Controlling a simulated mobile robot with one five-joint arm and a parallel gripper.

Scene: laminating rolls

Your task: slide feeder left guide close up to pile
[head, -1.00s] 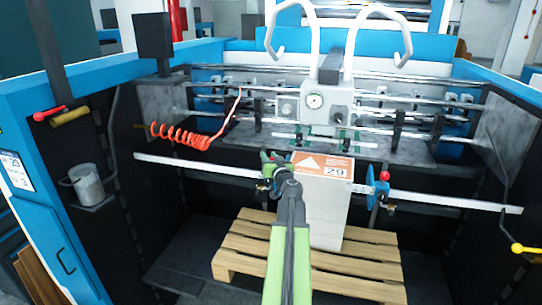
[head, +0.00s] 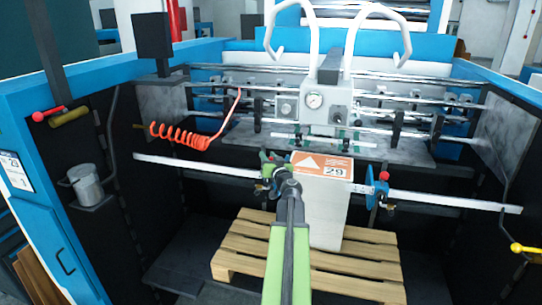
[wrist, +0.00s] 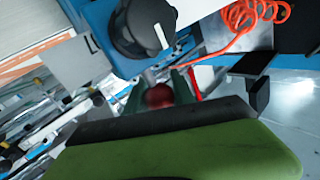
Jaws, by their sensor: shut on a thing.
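The pile (head: 328,215) is a tall pale block on a wooden pallet, with an orange and white top sheet (head: 322,166) marked 29. The left guide sits on the rail at the pile's left, mostly hidden by my arm. In the wrist view it is a blue block (wrist: 92,18) with a black knob (wrist: 145,28) and an "L" label. My gripper (head: 269,176) is at this guide. In the wrist view its green fingers (wrist: 158,93) are shut on the guide's red knob (wrist: 158,96). I cannot tell whether the guide touches the pile.
The right guide (head: 380,191), blue with a red knob, stands at the pile's right on the same pale rail (head: 205,168). The rail's left stretch is bare. The pallet (head: 250,245) lies below. A coiled orange hose (head: 185,137) hangs at the upper left.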

